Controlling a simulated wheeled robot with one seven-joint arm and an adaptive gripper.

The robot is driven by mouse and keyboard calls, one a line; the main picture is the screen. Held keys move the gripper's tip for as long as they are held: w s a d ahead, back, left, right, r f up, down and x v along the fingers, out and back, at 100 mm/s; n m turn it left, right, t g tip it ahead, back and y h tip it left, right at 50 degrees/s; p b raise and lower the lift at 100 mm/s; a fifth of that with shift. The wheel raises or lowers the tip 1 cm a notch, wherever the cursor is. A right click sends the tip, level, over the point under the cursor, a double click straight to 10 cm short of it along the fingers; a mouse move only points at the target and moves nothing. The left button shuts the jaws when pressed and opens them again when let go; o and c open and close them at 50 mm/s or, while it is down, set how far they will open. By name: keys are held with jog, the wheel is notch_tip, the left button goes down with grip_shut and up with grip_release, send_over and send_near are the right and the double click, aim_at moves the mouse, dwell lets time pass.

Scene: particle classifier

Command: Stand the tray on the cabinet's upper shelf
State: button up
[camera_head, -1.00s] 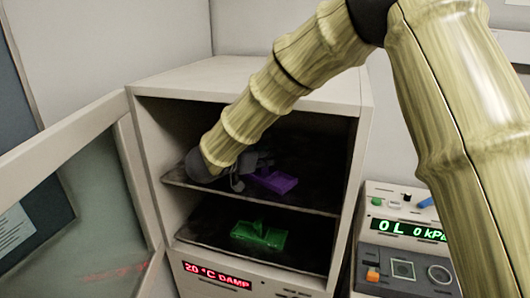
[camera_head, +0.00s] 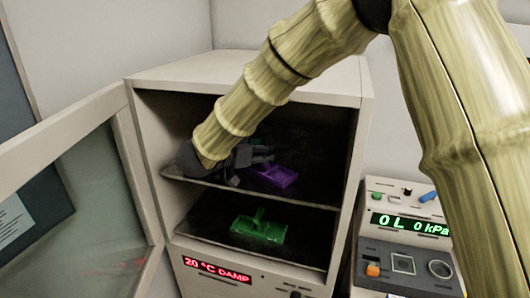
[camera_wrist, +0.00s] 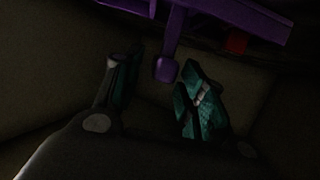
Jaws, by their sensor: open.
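A purple tray (camera_head: 274,176) with a handle lies on the cabinet's dark upper shelf (camera_head: 310,196). My gripper (camera_head: 250,158) is inside the cabinet, at the left of this tray. In the wrist view the purple tray (camera_wrist: 235,18) crosses the top, and its handle end points between the teal pads of my gripper (camera_wrist: 163,92). The fingers are apart and not closed on the handle. The wrist view is dark, so whether a pad touches the handle cannot be told. A green tray (camera_head: 258,231) with an upright handle sits on the lower shelf (camera_head: 205,220).
The cabinet (camera_head: 150,150) has its glass door (camera_head: 85,175) swung open to the left. An instrument with a green display (camera_head: 408,225) stands to the right. A small red thing (camera_wrist: 236,42) shows behind the purple tray.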

jog(key=b+v, duration=0.4)
jog(key=v, duration=0.6)
jog(key=shift+s+r, duration=0.1)
dwell(0.9)
